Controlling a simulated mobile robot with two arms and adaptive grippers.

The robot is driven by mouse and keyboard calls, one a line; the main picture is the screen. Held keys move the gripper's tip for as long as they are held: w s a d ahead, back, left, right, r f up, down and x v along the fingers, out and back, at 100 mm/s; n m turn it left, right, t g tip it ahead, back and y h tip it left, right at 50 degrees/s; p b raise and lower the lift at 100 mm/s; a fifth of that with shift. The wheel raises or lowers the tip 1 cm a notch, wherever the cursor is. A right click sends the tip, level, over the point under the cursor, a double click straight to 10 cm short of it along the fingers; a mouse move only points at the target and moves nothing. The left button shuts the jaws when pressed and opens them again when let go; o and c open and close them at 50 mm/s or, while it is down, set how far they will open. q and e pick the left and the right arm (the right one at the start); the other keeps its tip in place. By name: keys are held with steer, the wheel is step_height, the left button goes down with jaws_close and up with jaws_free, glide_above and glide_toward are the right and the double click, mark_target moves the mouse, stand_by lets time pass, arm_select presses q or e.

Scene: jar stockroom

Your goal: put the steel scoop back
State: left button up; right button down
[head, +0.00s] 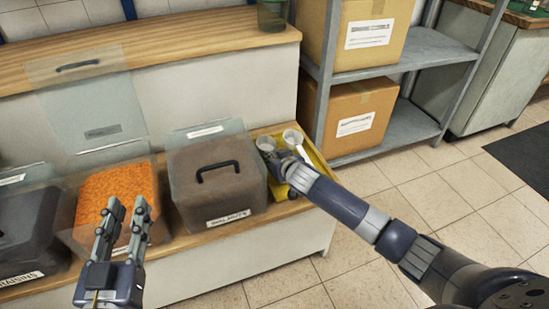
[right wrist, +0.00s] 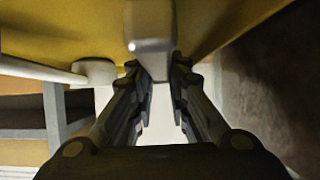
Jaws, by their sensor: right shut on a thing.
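A yellow tray (head: 318,163) sits at the right end of the wooden counter. Two pale grey scoop cups, one at left (head: 266,144) and one at right (head: 292,138), show at the tray. My right gripper (head: 284,163) is at the tray, just in front of the cups. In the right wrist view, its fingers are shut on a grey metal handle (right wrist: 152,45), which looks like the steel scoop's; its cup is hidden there. Another pale handle (right wrist: 40,70) lies to the left. My left gripper (head: 127,208) is open and empty, before the bin of orange food (head: 112,190).
The orange food's bin has its clear lid (head: 92,110) raised. The walnuts bin (head: 222,195), with a black lid handle, stands closed beside the tray. The raisins bin (head: 25,235) is at far left. A shelf with cardboard boxes (head: 358,110) stands behind right.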

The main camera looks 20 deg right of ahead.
steer(key=c, duration=1.4)
jaws_free()
steer(key=shift+c, duration=0.2)
steer(key=shift+f, duration=0.1)
steer(key=v, duration=1.2)
